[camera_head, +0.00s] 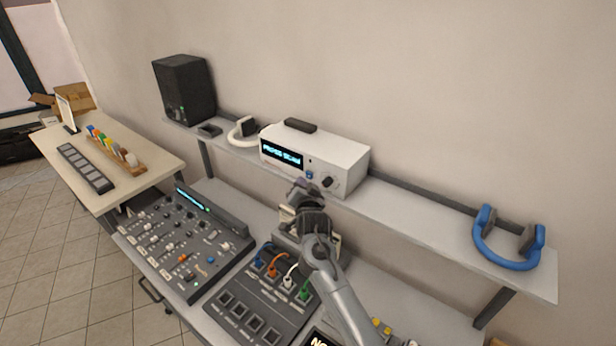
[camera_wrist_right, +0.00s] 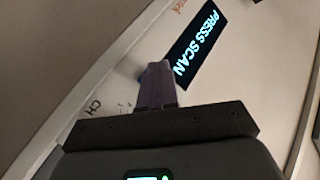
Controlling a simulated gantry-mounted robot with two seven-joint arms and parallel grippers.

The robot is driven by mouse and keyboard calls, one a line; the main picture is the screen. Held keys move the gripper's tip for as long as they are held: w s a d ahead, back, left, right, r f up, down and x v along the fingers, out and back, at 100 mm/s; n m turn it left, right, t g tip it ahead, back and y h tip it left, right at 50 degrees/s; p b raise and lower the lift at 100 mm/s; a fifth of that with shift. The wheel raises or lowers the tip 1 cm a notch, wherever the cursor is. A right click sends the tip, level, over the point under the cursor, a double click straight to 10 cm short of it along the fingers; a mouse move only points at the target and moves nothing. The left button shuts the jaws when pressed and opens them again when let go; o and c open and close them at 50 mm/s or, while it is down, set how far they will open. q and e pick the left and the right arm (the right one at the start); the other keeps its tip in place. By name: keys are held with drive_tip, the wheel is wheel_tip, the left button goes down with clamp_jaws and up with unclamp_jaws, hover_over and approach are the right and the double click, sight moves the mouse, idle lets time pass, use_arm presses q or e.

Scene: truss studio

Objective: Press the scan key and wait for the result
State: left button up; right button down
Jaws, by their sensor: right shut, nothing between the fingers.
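A white box device (camera_head: 330,155) stands on the shelf. Its dark display (camera_head: 281,153) shows glowing blue text, and in the right wrist view the display (camera_wrist_right: 197,42) reads "PRESS SCAN". A small blue key (camera_head: 309,174) and a dark knob (camera_head: 327,182) are on its front panel, right of the display. My right gripper (camera_head: 300,184) is shut and empty, its purple fingertips close to the panel just below the blue key. In the right wrist view the shut fingers (camera_wrist_right: 158,82) cover part of the panel, so contact cannot be told. My left gripper is out of view.
Below the shelf are a mixing console (camera_head: 180,243) and a patch panel with coloured cables (camera_head: 272,268). Blue headphones (camera_head: 508,258) lie at the shelf's right, white headphones (camera_head: 240,133) left of the device, and a black speaker (camera_head: 185,88) at the left end.

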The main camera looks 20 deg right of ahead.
drive_tip(key=shift+w+d, duration=0.1)
drive_tip(key=shift+d, duration=0.05)
drive_tip(key=shift+w+d, duration=0.15)
drive_tip(key=shift+d, duration=0.05)
idle(0.6)
drive_tip(key=shift+w+d, duration=0.15)
drive_tip(key=shift+d, duration=0.2)
drive_tip(key=shift+a, duration=0.1)
idle(0.4)
drive_tip(key=shift+s+a+p, duration=0.3)
drive_tip(key=shift+s+a, duration=0.1)
drive_tip(key=shift+a, duration=0.2)
drive_tip(key=shift+a, duration=0.15)
